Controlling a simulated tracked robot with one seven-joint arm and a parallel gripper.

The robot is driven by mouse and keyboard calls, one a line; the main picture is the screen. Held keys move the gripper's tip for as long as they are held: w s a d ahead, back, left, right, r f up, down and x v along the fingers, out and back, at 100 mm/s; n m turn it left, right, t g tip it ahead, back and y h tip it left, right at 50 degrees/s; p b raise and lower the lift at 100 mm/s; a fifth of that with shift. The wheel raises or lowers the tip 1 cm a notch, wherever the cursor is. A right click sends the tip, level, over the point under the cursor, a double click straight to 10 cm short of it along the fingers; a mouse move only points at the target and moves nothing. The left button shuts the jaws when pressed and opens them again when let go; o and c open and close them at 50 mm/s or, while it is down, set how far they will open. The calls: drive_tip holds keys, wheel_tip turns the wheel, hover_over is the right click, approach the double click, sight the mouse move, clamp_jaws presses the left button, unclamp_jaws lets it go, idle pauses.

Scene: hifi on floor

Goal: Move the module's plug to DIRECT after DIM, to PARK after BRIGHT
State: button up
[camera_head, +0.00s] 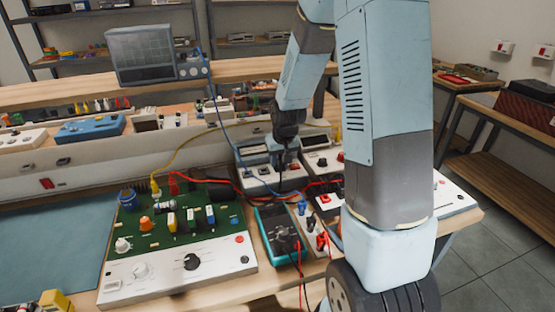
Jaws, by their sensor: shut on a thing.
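My gripper (285,155) points down over a grey and white module (262,178) behind the multimeter, right of the middle. It is shut on a small dark plug, mostly hidden by the fingers. A thin dark lead shows just below. I cannot tell whether the plug is seated in a socket or held just above. The labels DIRECT, DIM, BRIGHT and PARK are too small to read, and I cannot tell whether a lamp is dim or bright.
A green circuit board (180,243) with knobs and yellow and red leads stands at left. A teal multimeter (278,230) and a strip of plugs (312,232) are in front. My arm hides part of the bench's right side.

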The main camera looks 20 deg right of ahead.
drive_tip(key=o, duration=1.1)
drive_tip(key=shift+w+r+v, duration=0.1)
drive_tip(key=shift+w+v, duration=0.15)
drive_tip(key=shift+v, duration=2.8)
drive_tip(key=shift+w+r+v, duration=0.1)
drive_tip(key=shift+w+v, duration=0.2)
drive_tip(key=shift+v, duration=2.75)
drive_tip(key=shift+w+r+v, duration=0.1)
drive_tip(key=shift+w+v, duration=0.15)
drive_tip(key=shift+v, duration=2.85)
drive_tip(key=shift+t, duration=0.9)
drive_tip(key=s+r, duration=0.2)
drive_tip(key=s, duration=0.6)
drive_tip(key=s+r, duration=0.3)
drive_tip(key=s, duration=0.5)
drive_tip(key=s+r, duration=0.3)
drive_tip(key=s, duration=0.5)
drive_tip(key=shift+a+r, duration=0.2)
drive_tip(key=shift+a, duration=0.1)
